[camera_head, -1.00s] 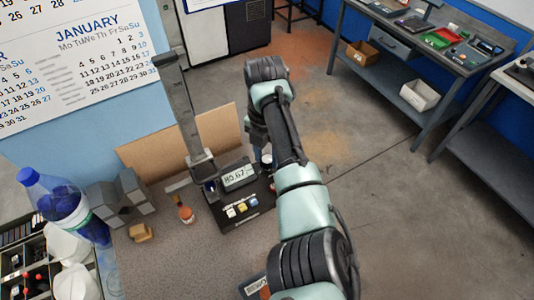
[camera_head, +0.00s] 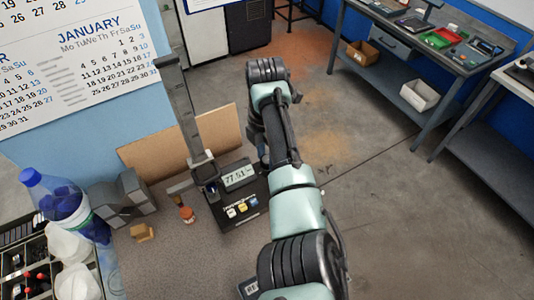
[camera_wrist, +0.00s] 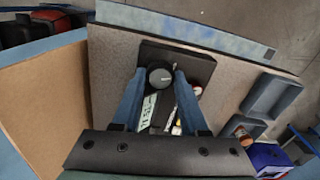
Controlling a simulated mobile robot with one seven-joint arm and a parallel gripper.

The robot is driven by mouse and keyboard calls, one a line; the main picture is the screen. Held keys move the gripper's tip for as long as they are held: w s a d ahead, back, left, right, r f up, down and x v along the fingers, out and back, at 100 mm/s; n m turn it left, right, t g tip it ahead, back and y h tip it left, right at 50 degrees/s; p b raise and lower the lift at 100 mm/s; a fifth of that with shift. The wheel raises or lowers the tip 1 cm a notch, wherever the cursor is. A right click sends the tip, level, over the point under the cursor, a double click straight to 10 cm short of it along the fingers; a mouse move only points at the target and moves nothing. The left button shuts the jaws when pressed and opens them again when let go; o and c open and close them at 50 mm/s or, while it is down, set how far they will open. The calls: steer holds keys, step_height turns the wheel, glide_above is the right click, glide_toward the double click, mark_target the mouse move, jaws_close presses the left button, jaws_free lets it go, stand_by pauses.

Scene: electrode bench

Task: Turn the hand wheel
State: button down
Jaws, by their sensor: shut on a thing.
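The hand wheel (camera_wrist: 160,76) shows in the wrist view as a small dark round knob with a lighter rim. It is on the side of a black stand (camera_head: 183,110) with a tall upright column. My gripper (camera_wrist: 160,73) has its two blue fingers shut on the wheel, one at either side. In the head view, my arm hides the wheel and most of the gripper. The stand has a lit digital display (camera_head: 238,177) and several coloured buttons. A dark horizontal arm (camera_head: 180,187) sticks out left from its carriage, just above a small orange bottle (camera_head: 187,214).
A brown board (camera_head: 165,152) stands behind the stand. Floor is clear right of my arm.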

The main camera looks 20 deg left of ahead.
steer(key=m, duration=0.4)
steer(key=shift+w+r+m+p, duration=0.1)
steer(key=shift+m+p, duration=0.25)
steer(key=shift+m, duration=0.05)
steer(key=m, duration=0.3)
steer(key=shift+m+p, duration=0.3)
steer(key=shift+p, duration=0.05)
steer(key=m, duration=0.4)
steer(key=shift+p, duration=0.4)
steer(key=m+p, duration=0.1)
steer(key=m, duration=0.4)
steer(key=shift+w, duration=0.1)
steer(key=m, duration=0.4)
steer(key=shift+m+p, duration=0.3)
steer(key=m, duration=0.3)
steer(key=shift+m+p, duration=0.3)
steer(key=m, duration=0.4)
steer(key=shift+m+p, duration=0.35)
steer(key=shift+m, duration=1.55)
